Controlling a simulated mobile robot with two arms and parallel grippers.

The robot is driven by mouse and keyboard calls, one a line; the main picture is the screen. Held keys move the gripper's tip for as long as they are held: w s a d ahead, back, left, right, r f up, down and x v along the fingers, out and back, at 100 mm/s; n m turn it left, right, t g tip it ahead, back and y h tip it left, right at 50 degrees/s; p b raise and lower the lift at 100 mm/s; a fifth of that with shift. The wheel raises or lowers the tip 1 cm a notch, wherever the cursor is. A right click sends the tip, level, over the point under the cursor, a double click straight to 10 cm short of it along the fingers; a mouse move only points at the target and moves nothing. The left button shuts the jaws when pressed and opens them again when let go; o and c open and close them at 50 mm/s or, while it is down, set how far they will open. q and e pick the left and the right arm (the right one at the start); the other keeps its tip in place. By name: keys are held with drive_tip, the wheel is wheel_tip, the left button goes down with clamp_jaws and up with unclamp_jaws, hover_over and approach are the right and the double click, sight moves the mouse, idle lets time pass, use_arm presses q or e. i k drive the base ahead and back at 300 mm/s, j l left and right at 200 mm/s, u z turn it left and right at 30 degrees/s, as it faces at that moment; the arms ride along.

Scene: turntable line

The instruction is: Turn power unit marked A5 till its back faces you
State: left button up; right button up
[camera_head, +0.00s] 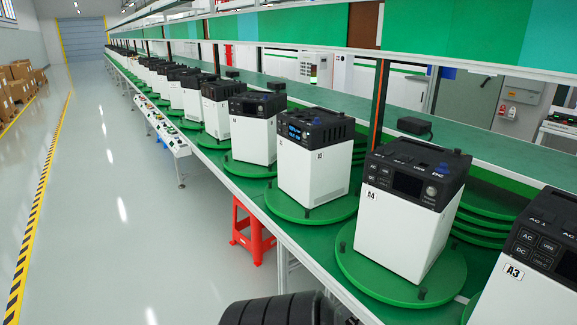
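The power unit that I take as A5 (312,172) is a white box with a black top, third from the right after units marked A3 and A4. Its label is too small to read surely. It stands upright on a green round turntable (311,212). A lit blue display (296,132) shows on the black band of its face towards the aisle, so this front side is in view. Its back is hidden. Neither of my grippers is in view, and nothing touches the unit.
Unit A4 (400,226) on its turntable and unit A3 (530,275) stand nearer on the right. More units run along the green line behind. A red stool (252,235) stands below the line's edge. A black adapter (414,126) lies behind. The left aisle floor (120,200) is clear.

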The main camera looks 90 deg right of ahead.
sight(278, 201)
drive_tip(key=z, duration=3.2)
drive_tip(key=i+j, duration=0.2)
drive_tip(key=j, duration=0.15)
drive_tip(key=i+j, duration=0.25)
drive_tip(key=i+j+z, duration=0.1)
drive_tip(key=j, duration=0.3)
drive_tip(key=i+j, duration=0.3)
drive_tip(key=i+j+z, duration=0.1)
drive_tip(key=j, duration=0.3)
drive_tip(key=i, duration=0.1)
